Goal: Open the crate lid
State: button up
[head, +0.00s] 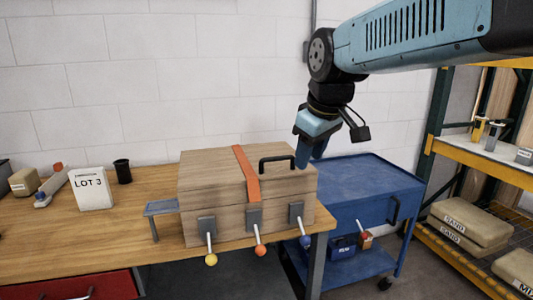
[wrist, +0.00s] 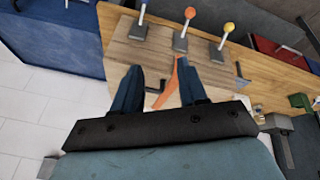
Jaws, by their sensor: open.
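The wooden crate (head: 222,220) sits at the right end of the wooden workbench, its lid (head: 205,165) closed. An orange strap (head: 246,175) crosses the lid and hangs over the front. A black handle (head: 277,160) stands on the lid, right of the strap. Three front latches have levers with yellow (head: 211,260), orange (head: 260,251) and blue (head: 305,242) knobs, all pointing down and outward. My gripper (head: 310,160) is open and empty by the lid's right side, near the handle. In the wrist view the handle (wrist: 156,86) appears between my fingers (wrist: 160,88); contact cannot be told.
A blue cart (head: 355,180) stands right of the bench, and a shelf rack (head: 480,157) with sandbags is farther right. A small grey stand (head: 161,208) is left of the crate. A LOT 3 card (head: 91,190) and black cup (head: 122,171) stand on the bench.

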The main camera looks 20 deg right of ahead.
jog(key=w+r+n+g, duration=0.1)
jog(key=w+r+n, duration=0.35)
jog(key=w, duration=0.35)
jog(key=n+g, duration=0.1)
jog(key=n, duration=0.7)
send_near(276, 157)
jog(key=x, duration=0.8)
jog(key=shift+w+f, duration=0.1)
jog(key=shift+w, duration=0.05)
grip_shut()
